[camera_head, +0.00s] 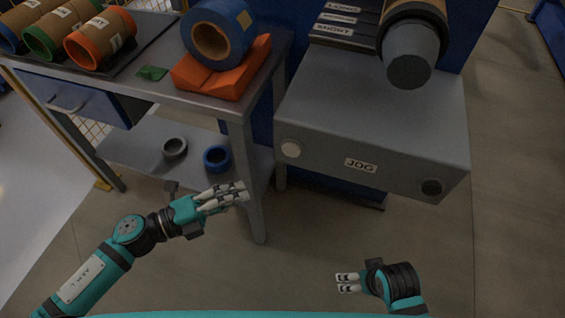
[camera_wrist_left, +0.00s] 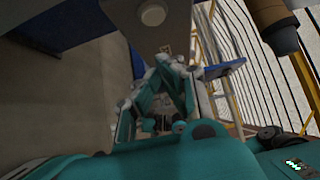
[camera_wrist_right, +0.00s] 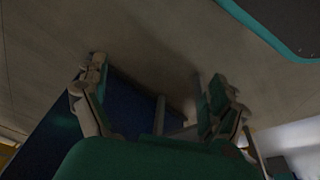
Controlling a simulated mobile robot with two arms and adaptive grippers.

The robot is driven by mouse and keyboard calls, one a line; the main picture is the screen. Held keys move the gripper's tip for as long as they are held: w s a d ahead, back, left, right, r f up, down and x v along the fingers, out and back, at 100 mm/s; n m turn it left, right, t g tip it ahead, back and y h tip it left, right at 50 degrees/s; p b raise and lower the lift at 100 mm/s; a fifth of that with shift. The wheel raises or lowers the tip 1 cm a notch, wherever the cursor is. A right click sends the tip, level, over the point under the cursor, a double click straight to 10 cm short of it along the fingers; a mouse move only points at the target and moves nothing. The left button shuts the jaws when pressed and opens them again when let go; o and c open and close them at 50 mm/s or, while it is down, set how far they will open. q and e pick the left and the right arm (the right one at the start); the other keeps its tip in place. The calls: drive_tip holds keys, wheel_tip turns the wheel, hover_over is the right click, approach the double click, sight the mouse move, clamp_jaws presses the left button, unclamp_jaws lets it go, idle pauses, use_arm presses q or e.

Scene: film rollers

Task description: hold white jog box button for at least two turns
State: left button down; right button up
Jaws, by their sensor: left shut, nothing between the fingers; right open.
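The grey jog box (camera_head: 370,115) has a round white button (camera_head: 291,149) at the left of its front face and a JOG label (camera_head: 361,166) at the middle. A dark round button (camera_head: 431,188) is at the right end. My left gripper (camera_head: 242,192) is shut and empty, below and to the left of the white button and apart from it. In the left wrist view the white button (camera_wrist_left: 152,13) shows at the top, beyond the closed fingers (camera_wrist_left: 178,66). My right gripper (camera_head: 345,282) is open and empty, low in front of the box; its spread fingers (camera_wrist_right: 158,85) show in the right wrist view.
A workbench (camera_head: 150,85) stands at the left with film rolls, a blue roll (camera_head: 242,22) on an orange cradle (camera_head: 238,73), and rings on its lower shelf (camera_head: 120,150). A roller with a grey end (camera_head: 410,65) lies above the box. The floor (camera_head: 300,240) in front is clear.

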sight(291, 150)
use_arm(q)
drive_tip(key=w+a+x, duration=0.1)
drive_tip(key=w+x, duration=0.1)
drive_tip(key=x, duration=1)
drive_tip(key=shift+w, duration=0.3)
use_arm(e)
drive_tip(key=shift+w+a+r, duration=0.1)
drive_tip(key=shift+w, duration=0.05)
use_arm(q)
drive_tip(key=shift+a, duration=0.1)
